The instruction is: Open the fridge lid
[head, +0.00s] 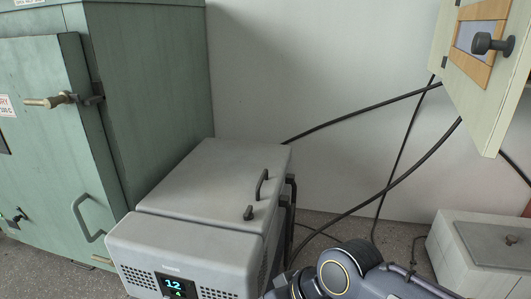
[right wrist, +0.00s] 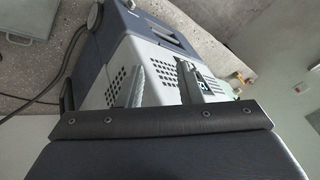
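In the right wrist view my right gripper (right wrist: 162,78) shows two separated fingers with nothing clearly held. My left gripper is not in view.
A tall green cabinet (head: 150,90) stands left of the fridge. A cream panel door (head: 490,95) with a dark knob hangs at upper right. A pale box (head: 470,265) with a grey top sits at lower right. Black cables (head: 385,185) cross between them.

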